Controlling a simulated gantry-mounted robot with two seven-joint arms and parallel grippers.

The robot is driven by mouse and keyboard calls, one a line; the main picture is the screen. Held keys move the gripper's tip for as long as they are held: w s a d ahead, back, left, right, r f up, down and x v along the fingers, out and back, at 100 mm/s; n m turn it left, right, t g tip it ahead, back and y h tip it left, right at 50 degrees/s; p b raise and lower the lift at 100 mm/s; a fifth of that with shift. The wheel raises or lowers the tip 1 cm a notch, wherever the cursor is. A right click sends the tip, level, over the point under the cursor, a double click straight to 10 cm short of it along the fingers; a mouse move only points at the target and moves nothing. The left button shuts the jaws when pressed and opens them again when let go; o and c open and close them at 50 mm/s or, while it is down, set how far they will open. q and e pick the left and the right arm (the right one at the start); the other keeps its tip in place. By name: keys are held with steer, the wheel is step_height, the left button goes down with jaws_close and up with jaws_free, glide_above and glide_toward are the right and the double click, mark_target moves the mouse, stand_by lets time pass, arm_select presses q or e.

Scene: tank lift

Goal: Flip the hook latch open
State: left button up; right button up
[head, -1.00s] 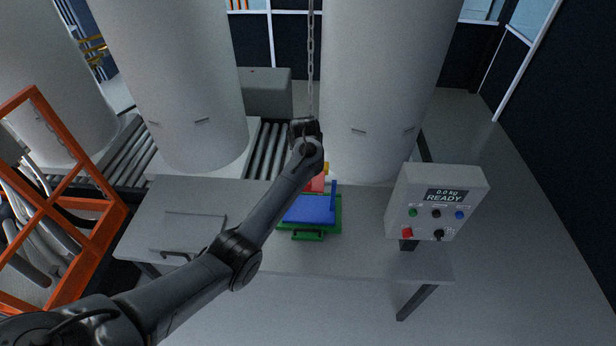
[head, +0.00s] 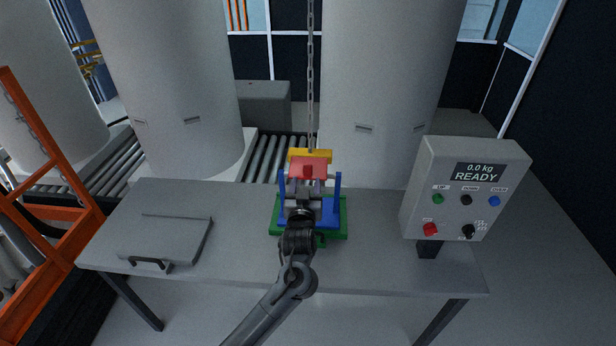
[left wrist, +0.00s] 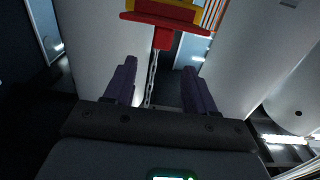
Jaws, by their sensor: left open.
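A red part (head: 308,166) with a darker red tab sits below a yellow block (head: 322,155) at the lower end of a hanging chain (head: 311,75). I cannot tell for certain which piece is the hook latch. Below are a blue cradle with two upright posts (head: 338,190) and a green base (head: 337,228). My left gripper (head: 303,188) is over the cradle, just in front of the red part; the arm hides the cradle's middle. In the left wrist view its fingers (left wrist: 161,85) are spread, with the red part (left wrist: 150,25) beyond them and nothing gripped. My right gripper is not in view.
The grey table (head: 375,255) is clear around the base. A control box (head: 465,185) reading "0.0 kg READY" stands at the right. A flat handled panel (head: 165,235) lies at the left. Big pale cylinders (head: 165,90) and a roller conveyor (head: 272,158) are behind.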

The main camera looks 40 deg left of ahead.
mark_target(308, 166)
arm_select(q)
steer(key=x, duration=0.7)
steer(key=f+b+x, duration=0.1)
steer(key=x, duration=0.2)
steer(key=shift+w+a, duration=0.25)
steer(key=shift+a, duration=0.05)
jaws_close()
